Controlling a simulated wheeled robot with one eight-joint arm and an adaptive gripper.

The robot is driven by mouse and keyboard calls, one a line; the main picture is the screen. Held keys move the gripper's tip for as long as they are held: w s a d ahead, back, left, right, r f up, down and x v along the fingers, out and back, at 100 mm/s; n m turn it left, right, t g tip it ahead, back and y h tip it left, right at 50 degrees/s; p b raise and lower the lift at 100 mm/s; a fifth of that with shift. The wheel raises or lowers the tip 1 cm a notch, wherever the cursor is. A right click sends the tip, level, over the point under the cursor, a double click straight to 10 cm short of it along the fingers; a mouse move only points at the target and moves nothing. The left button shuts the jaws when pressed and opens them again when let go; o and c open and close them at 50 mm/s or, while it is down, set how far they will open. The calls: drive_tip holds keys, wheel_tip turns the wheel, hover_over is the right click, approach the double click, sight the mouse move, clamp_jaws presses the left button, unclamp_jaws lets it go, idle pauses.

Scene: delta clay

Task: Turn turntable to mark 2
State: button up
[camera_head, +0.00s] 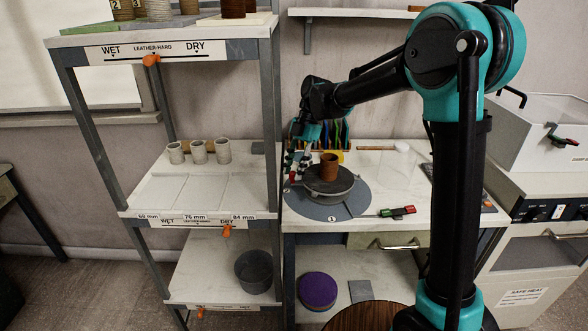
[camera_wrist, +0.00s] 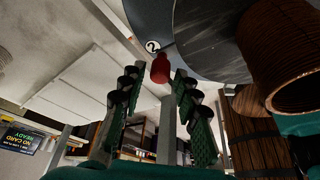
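The turntable is a dark round wheel head (camera_head: 345,187) on a blue-grey base disc (camera_head: 352,205), with a brown clay cylinder (camera_head: 329,166) on top. The wheel head also shows at the upper right of the wrist view (camera_wrist: 215,40), with the cylinder's ribbed wall (camera_wrist: 285,45) beside it. A white mark 1 (camera_head: 331,218) is at the disc's front. Mark 2 (camera_wrist: 153,46) shows in the wrist view, close to a red knob (camera_wrist: 160,70). My gripper (camera_wrist: 160,73) is open, its green padded fingers on either side of the knob; contact cannot be told. In the head view my gripper (camera_head: 298,160) is at the disc's left.
Coloured tools (camera_head: 335,135) stand behind the turntable. The bench to the right back is mostly clear.

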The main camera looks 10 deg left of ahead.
drive_tip(key=shift+o, duration=0.2)
drive_tip(key=v, duration=1.2)
drive_tip(key=shift+s+a, duration=0.1)
